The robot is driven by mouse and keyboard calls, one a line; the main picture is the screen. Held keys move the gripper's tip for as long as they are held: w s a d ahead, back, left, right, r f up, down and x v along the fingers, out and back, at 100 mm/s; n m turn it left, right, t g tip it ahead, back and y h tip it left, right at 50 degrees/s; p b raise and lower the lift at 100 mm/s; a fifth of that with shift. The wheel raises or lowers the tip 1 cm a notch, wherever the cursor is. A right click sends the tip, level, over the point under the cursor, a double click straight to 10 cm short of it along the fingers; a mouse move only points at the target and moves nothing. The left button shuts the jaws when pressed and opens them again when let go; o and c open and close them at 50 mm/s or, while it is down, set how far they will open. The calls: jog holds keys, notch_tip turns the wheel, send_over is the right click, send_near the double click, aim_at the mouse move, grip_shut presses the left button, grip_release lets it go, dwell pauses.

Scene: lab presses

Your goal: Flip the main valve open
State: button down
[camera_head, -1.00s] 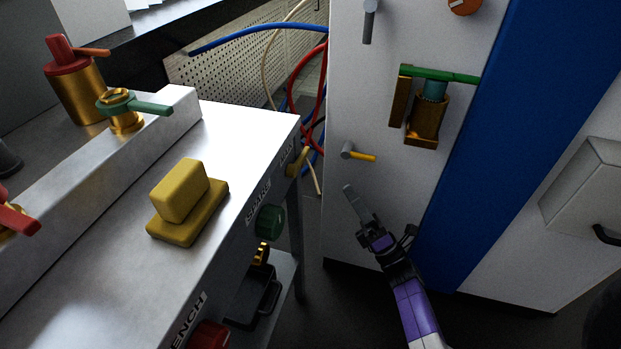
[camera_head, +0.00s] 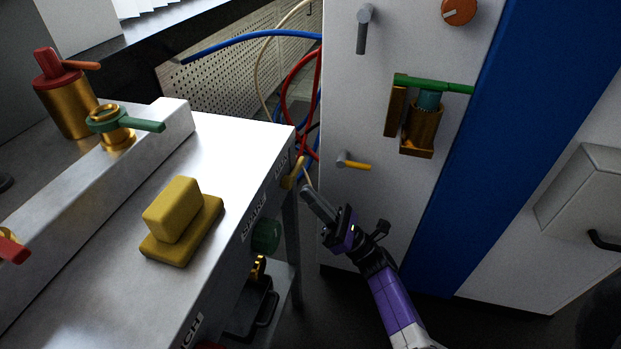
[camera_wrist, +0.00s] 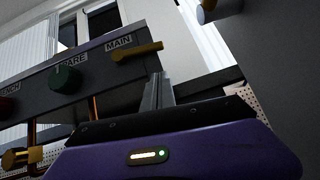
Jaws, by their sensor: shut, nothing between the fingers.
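The main valve is a brass-yellow lever (camera_head: 291,177) on the bench's front face, near its right corner and below the MAIN label. In the wrist view the lever (camera_wrist: 138,52) sticks out sideways to the right, just under the label MAIN (camera_wrist: 118,42). My gripper (camera_head: 308,191) is shut and empty, just right of and slightly below the lever in the head view. In the wrist view its fingertips (camera_wrist: 157,78) point up toward the lever's free end, just below it. I cannot tell whether they touch.
A green knob (camera_head: 266,236) marked SPARE sits left of the lever. The white cabinet (camera_head: 365,220) stands right of my gripper, with a yellow-tipped lever (camera_head: 355,165) sticking out. Blue and red hoses (camera_head: 300,75) hang behind. A yellow block (camera_head: 180,220) lies on the bench (camera_head: 240,140).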

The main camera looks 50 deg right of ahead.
jog(key=r, duration=0.4)
jog(key=shift+w+d+r, duration=0.2)
jog(key=shift+w+r, duration=0.05)
jog(key=shift+w, duration=0.05)
jog(key=shift+w+d+r+b, duration=0.1)
jog(key=shift+d+r+b, duration=0.1)
jog(key=shift+r+b, duration=0.3)
jog(key=shift+w+d+r+b, duration=0.15)
jog(key=shift+r+b, duration=0.1)
jog(key=shift+r, duration=0.4)
jog(key=shift+s, duration=0.1)
jog(key=b, duration=0.5)
send_near(304, 161)
notch_tip(304, 161, down, 7)
jog(key=s+d, duration=0.1)
jog(key=shift+s+r, duration=0.15)
jog(key=shift+s, duration=0.1)
